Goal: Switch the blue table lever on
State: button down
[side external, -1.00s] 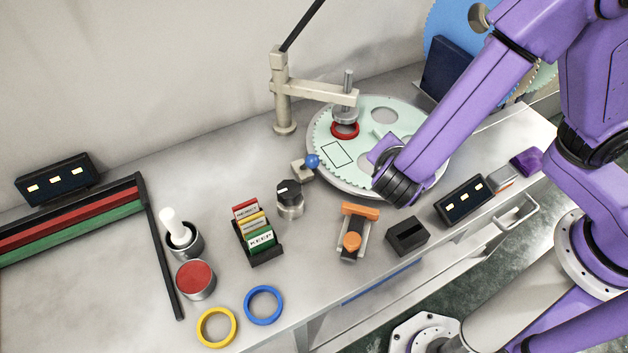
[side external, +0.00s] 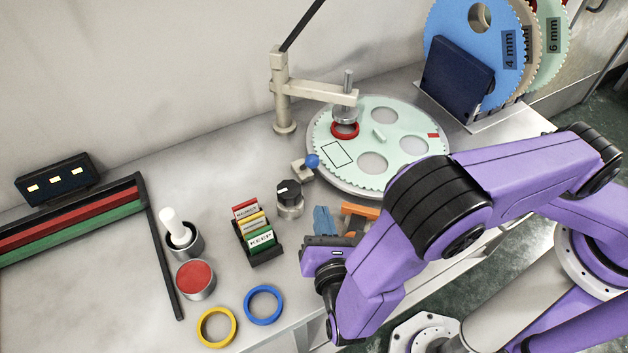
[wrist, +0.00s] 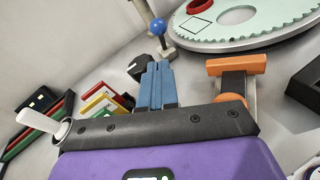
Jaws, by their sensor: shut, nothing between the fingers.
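The blue table lever shows as a blue ball knob (side external: 312,161) on a small pale base, just left of the round toothed plate (side external: 352,187). In the wrist view the blue knob (wrist: 158,26) stands on a short stem, straight beyond my fingertips. My gripper (side external: 322,212) has blue fingers, pressed together with nothing between them. In the wrist view my gripper (wrist: 156,68) points toward the lever and is apart from it. The side view places it nearer the table's front edge than the lever.
A black-topped knob (side external: 289,194) stands between my fingers and the lever, slightly left. An orange-handled clamp (wrist: 234,68) is close on the right. A card holder (side external: 260,252) stands on the left. A post with an arm (side external: 284,95) rises behind the lever.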

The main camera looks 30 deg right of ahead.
aim_at(309, 164)
jog(key=shift+w, duration=0.1)
jog(key=x, duration=0.9)
jog(key=shift+w+d+f, duration=0.1)
jog(key=shift+w+d, duration=0.1)
jog(key=shift+w, duration=0.15)
dwell(0.3)
jog(key=shift+w+r+g, duration=0.2)
jog(key=shift+r+g, duration=0.15)
jog(key=shift+g, duration=0.05)
jog(key=shift+w+r+g, duration=0.7)
jog(key=shift+r+g, duration=0.1)
jog(key=shift+g, duration=0.1)
jog(key=w+r+n+g+y, duration=0.1)
jog(key=w+r+n+g, duration=0.1)
jog(key=w+g, duration=0.6)
jog(key=shift+w+r, duration=0.2)
jog(key=shift+w, duration=1.2)
